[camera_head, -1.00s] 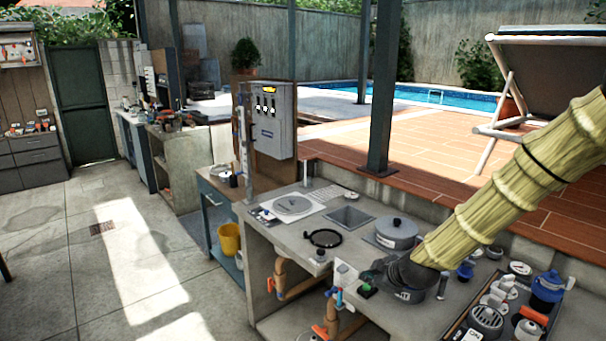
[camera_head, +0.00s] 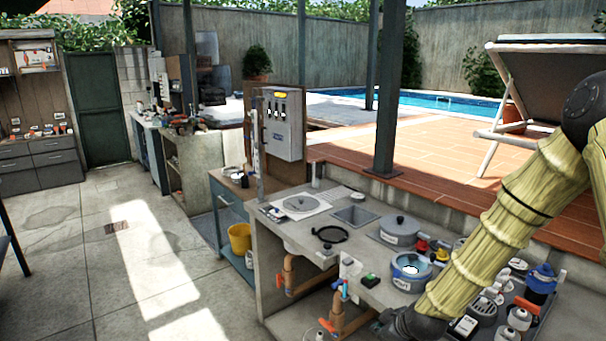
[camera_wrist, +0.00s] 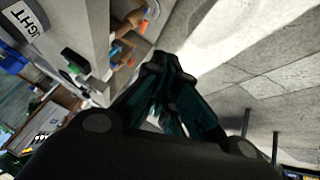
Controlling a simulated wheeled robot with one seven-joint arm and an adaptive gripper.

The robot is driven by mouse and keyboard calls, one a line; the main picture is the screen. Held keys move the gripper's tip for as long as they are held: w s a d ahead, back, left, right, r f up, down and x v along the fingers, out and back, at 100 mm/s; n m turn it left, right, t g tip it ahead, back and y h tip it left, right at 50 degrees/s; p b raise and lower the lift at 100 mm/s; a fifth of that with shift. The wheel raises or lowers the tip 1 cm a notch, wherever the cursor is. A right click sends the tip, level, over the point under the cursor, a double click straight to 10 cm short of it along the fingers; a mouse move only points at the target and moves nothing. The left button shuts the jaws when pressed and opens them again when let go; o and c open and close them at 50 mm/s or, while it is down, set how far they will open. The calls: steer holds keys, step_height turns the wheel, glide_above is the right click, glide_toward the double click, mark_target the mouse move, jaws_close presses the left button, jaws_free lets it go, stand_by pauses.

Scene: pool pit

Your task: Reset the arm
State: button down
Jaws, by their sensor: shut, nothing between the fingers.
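My arm, wrapped in a yellow-green padded sleeve, reaches down from the right side of the head view. Its dark wrist end is at the bottom edge, in front of the concrete counter (camera_head: 262,262), and my fingers are cut off there. In the wrist view my gripper (camera_wrist: 165,72) is dark with teal parts. Its fingers come together and nothing shows between them. Pale floor shows past the fingers.
Orange-handled pipes (camera_head: 290,278) run below. A yellow bucket (camera_head: 240,238) stands left. The floor (camera_head: 90,270) farther left is clear.

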steer(key=s+f+m+g, duration=0.2)
steer(key=s+f+m, duration=0.1)
steer(key=s+f, duration=0.65)
steer(key=s+f+m+g+h, duration=0.1)
steer(key=s+f, duration=0.3)
steer(key=s, duration=0.6)
steer(key=s+d+f+m+g, duration=0.1)
steer(key=s+f+m, duration=0.3)
steer(key=s, duration=0.6)
steer(key=s+f+m+g+h, duration=0.1)
steer(key=s+f, duration=0.4)
steer(key=s, duration=0.6)
steer(key=shift+d+f+m+g+h, duration=0.3)
steer(key=shift+m+g, duration=0.5)
steer(key=shift+g, duration=0.2)
